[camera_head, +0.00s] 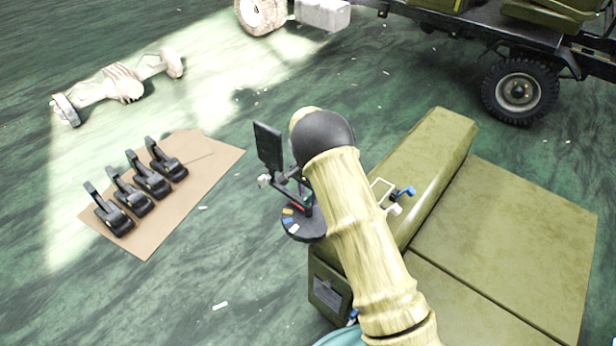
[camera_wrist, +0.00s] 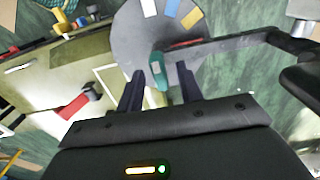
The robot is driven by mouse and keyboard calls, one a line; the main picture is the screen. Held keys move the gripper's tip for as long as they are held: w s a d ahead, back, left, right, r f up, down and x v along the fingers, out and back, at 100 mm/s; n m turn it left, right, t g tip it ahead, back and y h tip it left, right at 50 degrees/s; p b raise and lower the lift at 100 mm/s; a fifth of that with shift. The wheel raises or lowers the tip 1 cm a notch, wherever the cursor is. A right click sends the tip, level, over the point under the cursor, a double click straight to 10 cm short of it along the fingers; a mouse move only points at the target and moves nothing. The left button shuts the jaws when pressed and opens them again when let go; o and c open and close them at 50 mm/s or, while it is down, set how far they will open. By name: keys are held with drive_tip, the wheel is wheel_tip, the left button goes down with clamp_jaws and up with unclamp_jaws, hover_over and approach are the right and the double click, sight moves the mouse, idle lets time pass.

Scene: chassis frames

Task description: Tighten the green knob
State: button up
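In the wrist view, the green knob (camera_wrist: 157,72) is a small upright teal-green block over a round grey disc (camera_wrist: 135,30) with coloured labels. My gripper (camera_wrist: 160,69) has its two dark fingers spread, one on each side of the knob. A gap shows between each finger and the knob, so it is not clasped. How deep the knob sits between the fingers I cannot tell. In the head view the labelled disc (camera_head: 303,232) stands left of my arm; my fingers are not clearly visible there.
A dark bar (camera_wrist: 225,44) runs right from the disc. A red handle (camera_wrist: 74,107) and a white frame lie left in the wrist view. The olive seat block (camera_head: 520,220), black pedals (camera_head: 150,180) on cardboard and a vehicle wheel (camera_head: 520,92) surround open floor.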

sight(308, 196)
wheel_tip(308, 196, up, 17)
drive_tip(key=b, duration=0.2)
drive_tip(key=shift+b, duration=0.35)
drive_tip(key=s+d+r+n+t, duration=0.1)
drive_tip(key=s+d+n, duration=0.2)
drive_tip(key=s+d, duration=0.8)
drive_tip(key=s+d+f+n, duration=0.1)
drive_tip(key=s+d+n, duration=0.1)
drive_tip(key=s, duration=0.6)
drive_tip(key=s+d+n+t, duration=0.1)
drive_tip(key=s+d, duration=0.3)
drive_tip(key=s, duration=0.4)
drive_tip(key=shift+d+f+n+t, duration=0.3)
drive_tip(key=shift+d+f+n, duration=0.1)
drive_tip(key=shift+n, duration=0.5)
